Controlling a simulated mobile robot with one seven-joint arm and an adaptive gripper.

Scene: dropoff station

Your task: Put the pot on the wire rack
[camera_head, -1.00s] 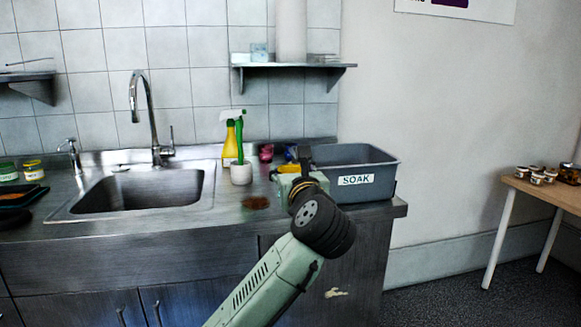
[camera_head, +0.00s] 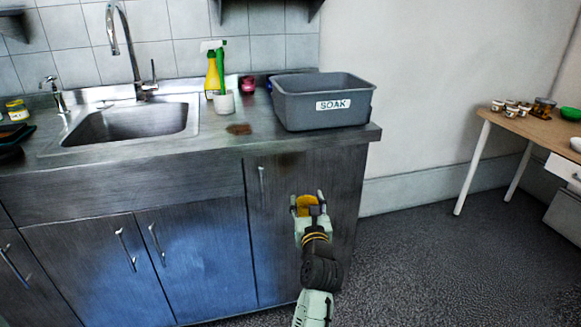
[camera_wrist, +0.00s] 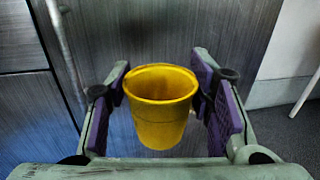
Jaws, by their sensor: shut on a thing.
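A yellow pot (camera_wrist: 160,122) sits between the purple-padded fingers of my gripper (camera_wrist: 162,84) in the wrist view. It is upright with its open rim toward the camera, and it looks empty. In the head view my gripper (camera_head: 308,199) is shut on the pot (camera_head: 304,206), in front of the cabinet doors and below the counter edge. The pot is partly hidden there by the gripper. I cannot make out a wire rack in either view.
A grey SOAK bin (camera_head: 293,104) stands at the counter's right end. A white cup (camera_head: 224,103), a yellow spray bottle (camera_head: 212,76) and a sink (camera_head: 130,122) are left of it. A wooden table (camera_head: 533,128) holds small jars at right. Open floor (camera_head: 430,240) lies between.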

